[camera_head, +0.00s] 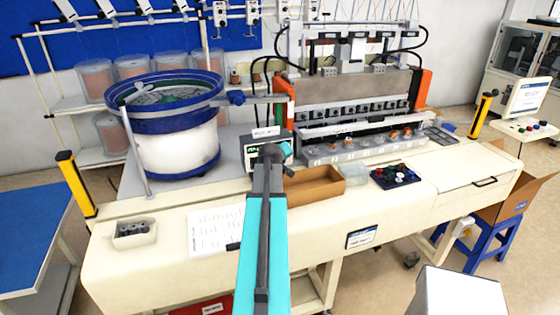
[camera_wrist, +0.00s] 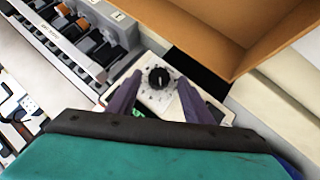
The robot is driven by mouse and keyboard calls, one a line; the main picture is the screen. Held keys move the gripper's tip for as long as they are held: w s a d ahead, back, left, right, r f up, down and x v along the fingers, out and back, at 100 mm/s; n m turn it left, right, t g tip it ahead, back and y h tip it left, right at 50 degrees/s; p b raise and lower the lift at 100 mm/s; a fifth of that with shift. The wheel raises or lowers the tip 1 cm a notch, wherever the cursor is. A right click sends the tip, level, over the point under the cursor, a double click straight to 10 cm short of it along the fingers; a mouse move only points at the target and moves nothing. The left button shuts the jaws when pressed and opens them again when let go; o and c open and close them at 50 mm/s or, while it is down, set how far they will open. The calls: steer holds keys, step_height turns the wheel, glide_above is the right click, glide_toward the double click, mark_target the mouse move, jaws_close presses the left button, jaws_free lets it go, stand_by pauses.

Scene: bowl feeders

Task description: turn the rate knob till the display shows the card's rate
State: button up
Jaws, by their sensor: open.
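The rate knob (camera_wrist: 159,77) is a round black knob with a pale mark, on a white dial plate, seen in the wrist view. My gripper (camera_wrist: 152,88) is open, with its two purple-grey fingers on either side of the knob and apart from it. In the head view the controller box (camera_head: 258,158) stands at the front of the machine, partly behind my arm. Its green-lit display (camera_head: 252,161) shows there, but the digits are too small to read. A white printed sheet (camera_head: 212,230) lies on the bench; its text is unreadable. I cannot tell whether it is the card.
A blue bowl feeder (camera_head: 168,122) stands to the left of the box. An open cardboard box (camera_head: 316,187) sits close to the right, and it also shows in the wrist view (camera_wrist: 240,30). A dark tray of parts (camera_head: 396,176) lies beyond it.

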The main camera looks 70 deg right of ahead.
steer(key=shift+a+r, duration=0.1)
steer(key=shift+r, duration=0.05)
steer(key=b+v, duration=0.5)
steer(key=v, duration=0.8)
steer(key=shift+a, duration=0.2)
steer(key=shift+s+r, duration=0.1)
steer(key=shift+s, duration=0.05)
stand_by(0.5)
